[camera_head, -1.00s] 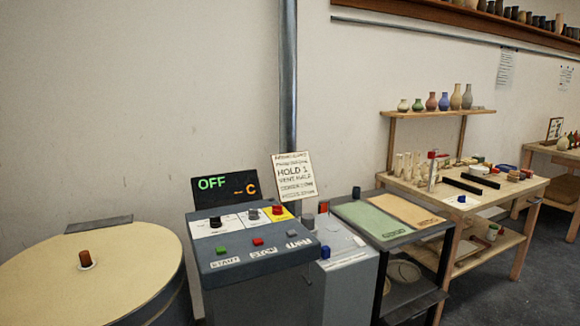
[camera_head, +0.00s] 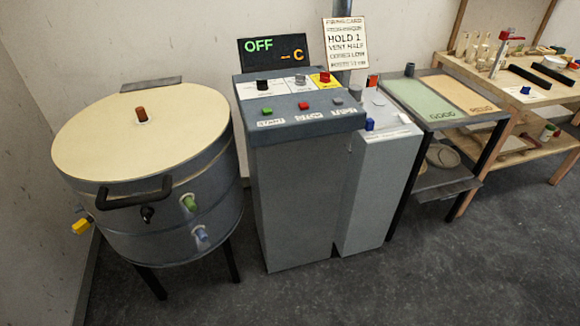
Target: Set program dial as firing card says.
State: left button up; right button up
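The control cabinet (camera_head: 295,190) stands in the middle of the head view. Its top panel carries a black dial (camera_head: 263,84), a grey dial (camera_head: 300,79) and a red knob on a yellow patch (camera_head: 325,77). It is too small to tell where the dials point. The display (camera_head: 275,52) reads "OFF" in green and "-- C" in orange. Neither of my grippers is in view.
A round kiln (camera_head: 150,170) with a cream lid stands left of the cabinet. A lower grey box (camera_head: 378,185) adjoins the cabinet on the right. Beyond are a table with green and orange mats (camera_head: 425,100) and a wooden bench (camera_head: 545,105). The front floor (camera_head: 400,290) is clear.

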aim_at(262, 85)
jog(key=i+l, duration=0.95)
jog(key=i+l+u, duration=0.1)
jog(key=u, duration=0.3)
jog(key=l+u, duration=0.15)
jog(key=u, duration=0.2)
jog(key=i+l+u, duration=0.1)
jog(key=u, duration=0.3)
jog(key=l, duration=0.1)
